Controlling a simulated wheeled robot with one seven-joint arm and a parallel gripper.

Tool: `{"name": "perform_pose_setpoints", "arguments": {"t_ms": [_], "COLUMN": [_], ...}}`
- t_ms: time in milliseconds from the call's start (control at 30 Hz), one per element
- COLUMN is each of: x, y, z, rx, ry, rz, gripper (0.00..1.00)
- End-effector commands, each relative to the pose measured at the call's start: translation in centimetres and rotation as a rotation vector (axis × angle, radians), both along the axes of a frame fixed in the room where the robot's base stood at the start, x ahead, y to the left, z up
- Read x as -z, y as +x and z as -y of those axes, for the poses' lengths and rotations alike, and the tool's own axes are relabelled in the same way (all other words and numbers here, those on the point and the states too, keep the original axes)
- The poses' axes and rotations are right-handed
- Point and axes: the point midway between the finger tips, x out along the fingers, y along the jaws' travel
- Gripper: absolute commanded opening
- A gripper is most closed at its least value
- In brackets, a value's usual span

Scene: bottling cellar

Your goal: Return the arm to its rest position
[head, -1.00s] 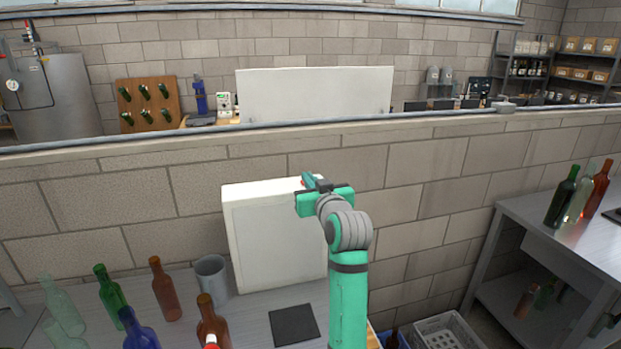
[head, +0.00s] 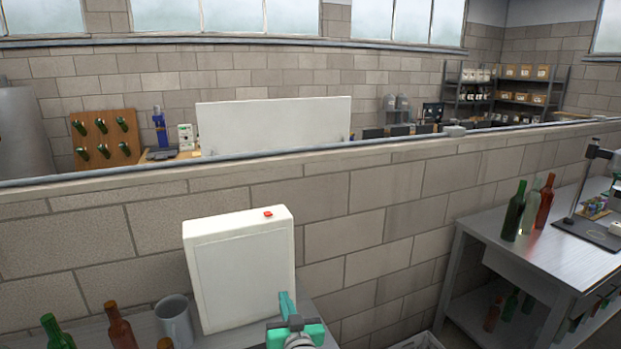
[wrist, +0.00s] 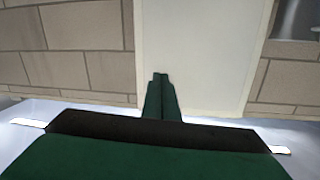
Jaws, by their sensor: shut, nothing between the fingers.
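My gripper (head: 287,304) shows at the bottom middle of the head view, green with a grey wrist below it. It is in front of the lower right part of a white box-like panel (head: 240,268). In the wrist view my gripper's fingers (wrist: 160,78) are together with nothing between them. They point toward the panel's pale face (wrist: 200,45), apparently with a gap. Most of my arm is below the head view's edge.
A grey mug (head: 174,322), a brown bottle (head: 120,326) and a green bottle (head: 55,332) stand on the near table, left of the panel. A brick half-wall (head: 380,205) runs behind. A metal table (head: 540,255) with bottles stands at right.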

Motion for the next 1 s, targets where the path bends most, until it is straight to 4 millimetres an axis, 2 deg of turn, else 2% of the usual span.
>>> {"name": "perform_pose_setpoints", "arguments": {"t_ms": [33, 200, 367, 500, 733, 1000], "x": [2.3, 7.7, 12.1, 15.2, 19.0, 21.1], "y": [-1.4, -6.0, -10.8, -15.3, -23.2, -32.7], "z": [0.2, 1.1, 1.9, 2.5, 3.8, 5.1], "rx": [0.013, 0.061, 0.103, 0.137, 0.188, 0.235], "ry": [0.006, 0.022, 0.025, 0.025, 0.010, -0.021], "rz": [-0.014, -0.033, -0.050, -0.063, -0.084, -0.104], "gripper": [0.00, 0.00, 0.00, 0.00, 0.00, 0.00]}}
